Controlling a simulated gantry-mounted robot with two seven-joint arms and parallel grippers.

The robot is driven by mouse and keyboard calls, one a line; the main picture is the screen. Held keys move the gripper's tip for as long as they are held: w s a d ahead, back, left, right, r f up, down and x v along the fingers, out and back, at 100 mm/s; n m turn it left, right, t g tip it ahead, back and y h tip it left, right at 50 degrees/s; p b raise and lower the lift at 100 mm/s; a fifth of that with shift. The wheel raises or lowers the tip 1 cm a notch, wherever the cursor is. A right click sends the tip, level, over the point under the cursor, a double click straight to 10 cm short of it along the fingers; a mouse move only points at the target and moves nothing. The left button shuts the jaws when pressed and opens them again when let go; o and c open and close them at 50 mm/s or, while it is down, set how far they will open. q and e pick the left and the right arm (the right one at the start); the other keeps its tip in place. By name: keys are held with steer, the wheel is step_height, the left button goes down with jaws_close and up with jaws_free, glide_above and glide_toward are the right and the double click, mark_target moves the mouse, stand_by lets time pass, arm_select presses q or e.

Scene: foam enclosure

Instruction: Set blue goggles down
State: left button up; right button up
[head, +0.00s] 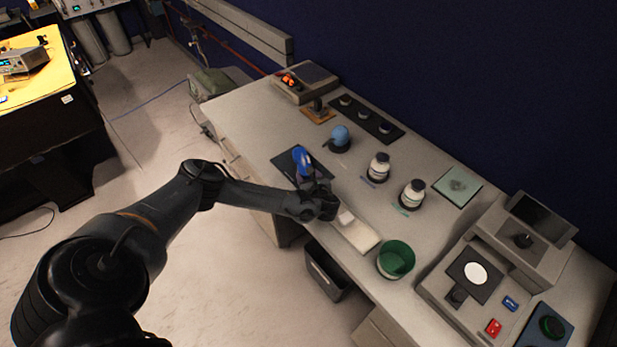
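The blue goggles (302,160) are in the middle of the head view, over a dark mat (287,163) on the grey bench. My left gripper (306,178) reaches in from the left, and its fingers appear closed on the near end of the goggles. The goggles look tilted up on end. I cannot tell whether they touch the mat, as the gripper and wrist hide part of it. My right gripper is out of view.
A light blue ball-like object (340,135) on a dark base stands behind the goggles. Two white-capped bottles (378,167) (412,194) stand to the right. A white block on a pale board (360,236) and a green bowl (396,259) are nearer the front edge.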

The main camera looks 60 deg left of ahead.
arm_select(q)
steer(key=o, duration=1.1)
steer(key=shift+o, duration=0.2)
steer(key=shift+d, duration=0.1)
steer(key=v, duration=1)
steer(key=shift+d+r+p, duration=0.2)
steer(key=shift+d+p, duration=0.1)
steer(key=shift+s+d+r, duration=0.25)
steer(key=shift+d, duration=0.2)
steer(key=shift+d, duration=0.1)
